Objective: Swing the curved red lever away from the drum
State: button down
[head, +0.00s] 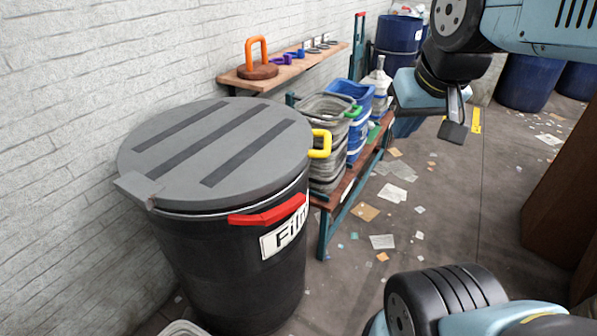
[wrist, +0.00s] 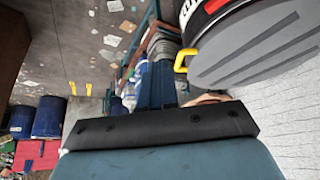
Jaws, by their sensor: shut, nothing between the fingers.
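The curved red lever (head: 268,214) lies across the upper front of the black drum (head: 225,270), just under the rim and against the label. A small red part of the lever (wrist: 215,5) shows at the top edge of the wrist view. The drum's grey lid (head: 215,150) with dark strips sits on top, and a yellow handle (head: 321,144) sticks out at its right side. My gripper (head: 454,130) is shut and empty, raised in the air well to the right of the drum and apart from the lever.
A bench with a grey bin (head: 325,135) and a blue bin (head: 352,92) stands behind the drum. A wall shelf (head: 290,68) holds an orange-handled piece (head: 257,58). Blue drums (head: 525,82) stand at the back right. Paper scraps litter the open floor. A brown block (head: 565,190) stands at right.

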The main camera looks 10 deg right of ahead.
jog(key=w+a+f+n+g+y, duration=0.2)
jog(key=w+a+f+n+g, duration=0.3)
jog(key=w+f+n, duration=0.3)
jog(key=w+a+f+n+g+y, duration=0.1)
jog(key=w+a+f+n+g, duration=0.4)
jog(key=w+f+n, duration=0.4)
jog(key=w+a+n, duration=0.1)
jog(key=w+n, duration=0.1)
jog(key=w, duration=0.3)
jog(key=shift+w+f+y, duration=0.2)
jog(key=shift+w+y, duration=0.15)
jog(key=shift+y, duration=0.05)
jog(key=shift+a, duration=0.1)
jog(key=x, duration=1)
jog(key=shift+s, duration=0.15)
